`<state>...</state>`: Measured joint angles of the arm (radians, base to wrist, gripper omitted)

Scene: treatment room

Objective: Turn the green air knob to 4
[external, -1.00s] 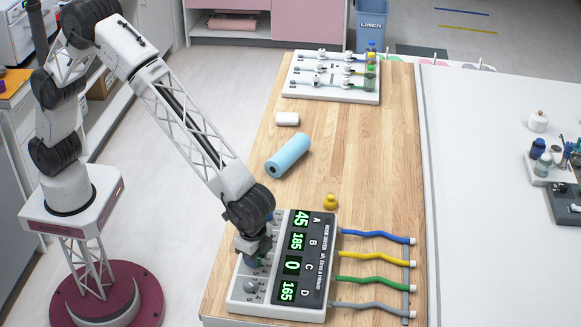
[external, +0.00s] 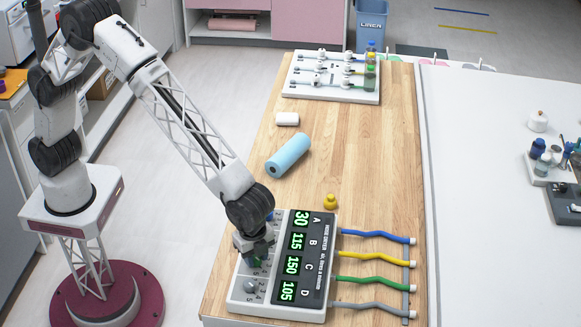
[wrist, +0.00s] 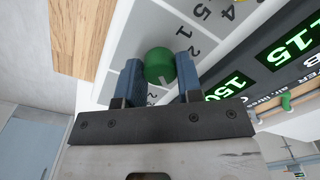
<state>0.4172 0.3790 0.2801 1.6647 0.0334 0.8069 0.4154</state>
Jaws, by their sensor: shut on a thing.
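The green air knob (wrist: 158,64) is a round green knob on the white panel of the control box (external: 234,293). In the wrist view my gripper (wrist: 157,76) has its two blue fingers on either side of the knob, shut on it. In the external view my gripper (external: 256,248) reaches down onto the box's left side and mostly hides the knob. Display C (external: 292,265) reads 150. Printed dial numbers show around the knob in the wrist view, but the number its pointer is at cannot be made out.
Displays A, B and D read 30, 115 and 105. A grey knob (external: 250,286) sits nearer the front. Coloured hoses, including a green one (external: 370,283), leave the box to the right.

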